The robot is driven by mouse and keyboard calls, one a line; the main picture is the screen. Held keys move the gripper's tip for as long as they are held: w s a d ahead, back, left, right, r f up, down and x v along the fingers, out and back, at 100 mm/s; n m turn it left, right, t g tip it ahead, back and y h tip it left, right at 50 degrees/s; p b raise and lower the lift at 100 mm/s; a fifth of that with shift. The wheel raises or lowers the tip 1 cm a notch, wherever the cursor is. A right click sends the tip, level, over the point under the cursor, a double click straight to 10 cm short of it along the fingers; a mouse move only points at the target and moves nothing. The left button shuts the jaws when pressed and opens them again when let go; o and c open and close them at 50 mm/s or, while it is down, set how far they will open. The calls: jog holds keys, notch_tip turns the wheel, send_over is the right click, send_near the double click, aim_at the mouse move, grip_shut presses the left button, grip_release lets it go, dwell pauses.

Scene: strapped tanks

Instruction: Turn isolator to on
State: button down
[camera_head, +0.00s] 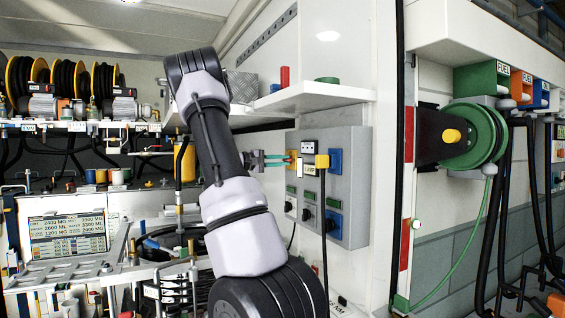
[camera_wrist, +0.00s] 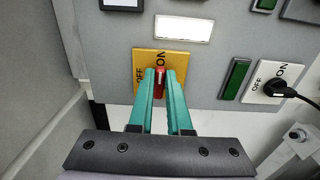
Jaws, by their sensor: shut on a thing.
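The isolator is a red knob (camera_wrist: 160,74) on a yellow plate (camera_wrist: 145,56) marked OFF at the left and ON at the upper right in the wrist view. My gripper (camera_wrist: 160,75) has its two teal fingers on either side of the red knob and is shut on it. The knob's handle runs roughly up and down in the wrist view; the fingers hide its sides.
The grey panel (camera_head: 352,200) also bears blue plates, green labels and black knobs. A black switch (camera_wrist: 277,87) with its own OFF and ON marks sits right of the isolator. A white shelf (camera_head: 310,95) juts out above. A green hose reel (camera_head: 480,140) hangs further right.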

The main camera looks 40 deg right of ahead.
jog(key=c, duration=0.9)
grip_release()
jog(key=shift+o, duration=0.2)
jog(key=shift+a, duration=0.1)
jog(key=v, duration=1)
jog(key=shift+a, duration=0.35)
jog(key=shift+w, duration=0.1)
